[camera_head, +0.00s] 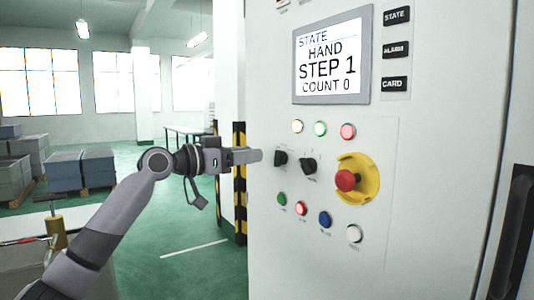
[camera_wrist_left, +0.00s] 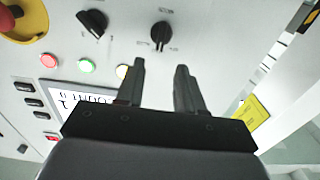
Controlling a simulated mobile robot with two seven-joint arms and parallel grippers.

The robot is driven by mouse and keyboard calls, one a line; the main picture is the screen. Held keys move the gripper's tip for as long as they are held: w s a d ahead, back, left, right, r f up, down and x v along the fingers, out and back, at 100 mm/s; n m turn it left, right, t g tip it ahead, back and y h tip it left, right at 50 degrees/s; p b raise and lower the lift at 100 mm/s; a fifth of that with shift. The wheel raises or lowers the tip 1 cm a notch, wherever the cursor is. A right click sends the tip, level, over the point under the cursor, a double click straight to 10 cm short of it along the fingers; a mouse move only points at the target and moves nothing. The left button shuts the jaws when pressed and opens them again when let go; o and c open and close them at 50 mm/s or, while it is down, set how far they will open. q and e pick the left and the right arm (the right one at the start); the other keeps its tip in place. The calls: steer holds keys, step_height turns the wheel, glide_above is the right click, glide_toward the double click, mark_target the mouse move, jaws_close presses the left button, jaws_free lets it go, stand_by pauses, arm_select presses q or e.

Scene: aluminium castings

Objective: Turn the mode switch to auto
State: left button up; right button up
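Two black rotary switches sit side by side on the pale control panel: a left one (camera_head: 281,158) and a right one (camera_head: 308,166). Their labels are too small to read, so I cannot tell which is the mode switch. In the left wrist view, the left switch (camera_wrist_left: 161,35) lies beyond the gap between my fingers, and the right switch (camera_wrist_left: 93,22) is off to the left. My left gripper (camera_head: 257,156) points at the left switch, a little short of it. Its fingers (camera_wrist_left: 160,68) are apart with nothing between them. My right gripper is out of view.
The screen (camera_head: 326,63) reads HAND, STEP 1, COUNT 0. A red emergency stop (camera_head: 346,180) on a yellow base projects right of the switches. Lamps (camera_head: 320,128) are above and coloured buttons (camera_head: 301,208) below. A striped yellow-black post (camera_head: 240,180) stands behind my gripper.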

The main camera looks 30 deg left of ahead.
mark_target(275, 152)
arm_select(q)
steer(key=p+x, duration=0.1)
steer(key=x, duration=0.4)
steer(key=shift+w+d+r+p, duration=0.1)
steer(key=shift+p, duration=0.2)
steer(key=shift+w+d, duration=0.15)
steer(key=shift+w, duration=0.35)
jaws_close()
